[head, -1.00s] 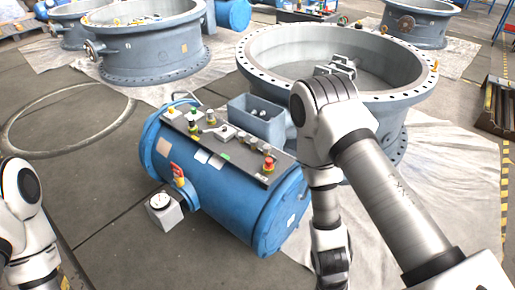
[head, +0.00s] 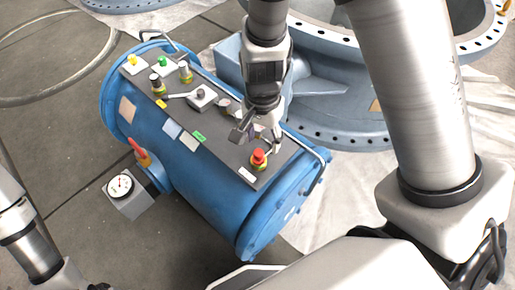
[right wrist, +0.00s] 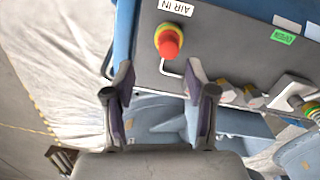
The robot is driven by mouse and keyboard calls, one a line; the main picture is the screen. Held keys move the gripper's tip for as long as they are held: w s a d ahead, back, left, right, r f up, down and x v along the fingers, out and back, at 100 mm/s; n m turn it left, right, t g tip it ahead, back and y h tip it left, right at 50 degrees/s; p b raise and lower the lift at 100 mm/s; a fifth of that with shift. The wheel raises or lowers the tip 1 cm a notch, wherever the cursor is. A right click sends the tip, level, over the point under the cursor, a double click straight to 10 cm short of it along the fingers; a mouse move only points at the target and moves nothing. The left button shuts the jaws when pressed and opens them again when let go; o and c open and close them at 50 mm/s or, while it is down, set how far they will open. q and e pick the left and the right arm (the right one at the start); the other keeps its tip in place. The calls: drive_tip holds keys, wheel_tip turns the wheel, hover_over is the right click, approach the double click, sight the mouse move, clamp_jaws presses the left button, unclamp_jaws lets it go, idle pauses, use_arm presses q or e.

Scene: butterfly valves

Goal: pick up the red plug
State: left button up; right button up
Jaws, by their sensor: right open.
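The red plug (head: 258,157) sits upright in a yellow-green collar at the near right end of the dark panel on the blue tank. In the right wrist view the red plug (right wrist: 168,42) is beside a white "AIR IN" label, beyond the fingertips. My right gripper (head: 257,138) points down over the panel, just behind the plug. Its fingers are apart and empty; in the right wrist view the gripper (right wrist: 160,78) shows the plug roughly ahead of the gap, not between the fingers. My left arm shows at the lower left, but its gripper is out of view.
A gauge (head: 120,187) and a red-handled valve (head: 140,152) stick out at the front left. A large grey-blue flanged ring (head: 345,120) stands close behind.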

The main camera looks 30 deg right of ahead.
sight(259, 151)
drive_tip(key=shift+a+r+t, duration=0.2)
drive_tip(key=shift+r+t, duration=0.1)
drive_tip(key=shift+r, duration=0.1)
drive_tip(key=shift+f+b, duration=0.1)
drive_tip(key=shift+b, duration=0.25)
drive_tip(key=f+b, duration=0.1)
drive_tip(key=f, duration=0.1)
drive_tip(key=f+b, duration=0.1)
drive_tip(key=f, duration=0.2)
drive_tip(key=w+f+b, duration=0.1)
drive_tip(key=f, duration=0.1)
drive_tip(key=shift+f, duration=0.25)
drive_tip(key=shift+s+r, duration=0.1)
drive_tip(key=c, duration=0.9)
